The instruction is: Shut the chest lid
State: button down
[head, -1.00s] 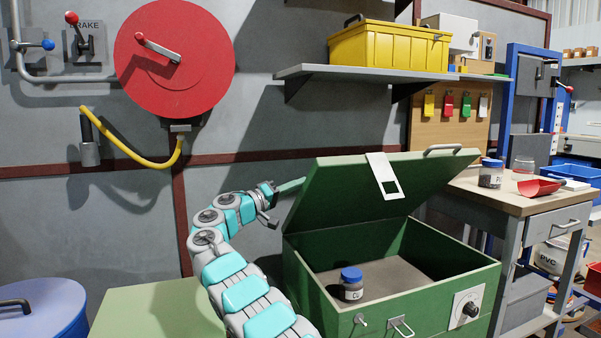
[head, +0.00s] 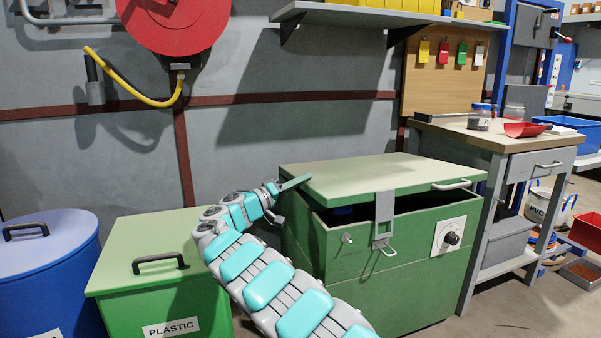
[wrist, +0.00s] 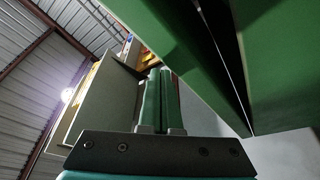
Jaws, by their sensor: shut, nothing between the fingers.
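The green chest (head: 345,257) stands on the floor at the middle right of the head view. Its lid (head: 390,172) is tilted only slightly, with a dark gap along the front and left side. The grey hasp plate (head: 384,215) hangs from the lid's front over the gap. In the wrist view the shut fingers (wrist: 160,95) point up beside green chest surfaces.
A green plastic bin (head: 165,270) and a blue drum (head: 45,270) stand to the left. A workbench (head: 500,140) with jars and a red scoop stands right of the chest. A grey shelf (head: 365,15) hangs on the wall above.

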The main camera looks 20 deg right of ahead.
jog(key=shift+s+f, duration=0.2)
jog(key=shift+f, duration=0.55)
jog(key=shift+r, duration=0.1)
